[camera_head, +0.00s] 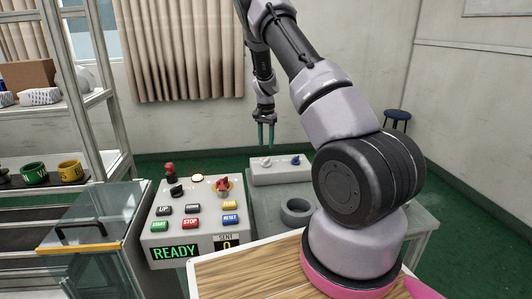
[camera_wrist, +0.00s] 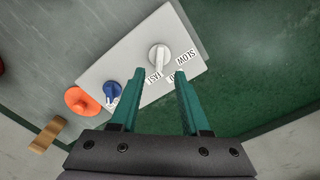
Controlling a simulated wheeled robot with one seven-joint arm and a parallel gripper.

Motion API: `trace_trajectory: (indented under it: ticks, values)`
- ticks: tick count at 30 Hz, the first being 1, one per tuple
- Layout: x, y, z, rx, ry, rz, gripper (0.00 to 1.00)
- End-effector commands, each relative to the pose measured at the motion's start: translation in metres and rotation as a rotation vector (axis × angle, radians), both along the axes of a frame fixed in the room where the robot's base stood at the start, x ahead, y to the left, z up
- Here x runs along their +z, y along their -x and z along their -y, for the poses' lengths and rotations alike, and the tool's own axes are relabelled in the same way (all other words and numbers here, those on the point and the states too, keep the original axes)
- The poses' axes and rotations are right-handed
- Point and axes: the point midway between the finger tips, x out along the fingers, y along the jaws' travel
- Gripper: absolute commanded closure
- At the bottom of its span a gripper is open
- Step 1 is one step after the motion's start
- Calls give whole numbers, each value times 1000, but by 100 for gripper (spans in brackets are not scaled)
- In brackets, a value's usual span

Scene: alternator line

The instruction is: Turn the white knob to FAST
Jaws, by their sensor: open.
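The white knob (camera_wrist: 158,57) sits on a pale control box (camera_wrist: 130,62); it also shows small in the head view (camera_head: 266,162). Its bar slants down in the wrist view, its lower end near the FAST label (camera_wrist: 153,86). SLOW (camera_wrist: 186,54) is printed to its right; a label between them is partly hidden by a finger. I cannot tell its exact setting. My gripper (camera_wrist: 160,74) is open and empty, its green fingertips pointing toward the knob and apart from it. In the head view my gripper (camera_head: 266,136) hangs above the box.
A blue knob (camera_wrist: 113,91) is on the same box, with an orange round thing (camera_wrist: 80,102) beside the box. In the head view, a grey ring (camera_head: 297,210) lies on the grey table in front. A button panel (camera_head: 195,222) reading READY stands left.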

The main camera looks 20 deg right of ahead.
Motion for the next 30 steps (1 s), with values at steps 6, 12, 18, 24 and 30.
trace_trajectory:
  ticks: [6,12,18,24,30]
  values:
    - [30,0,0,1,0,1,54]
    - [36,0,0,0,0,-1,54]
    - [36,0,0,1,1,-1,54]
    - [38,1,-1,1,-2,2,54]
    - [90,15,-11,20,-47,58,54]
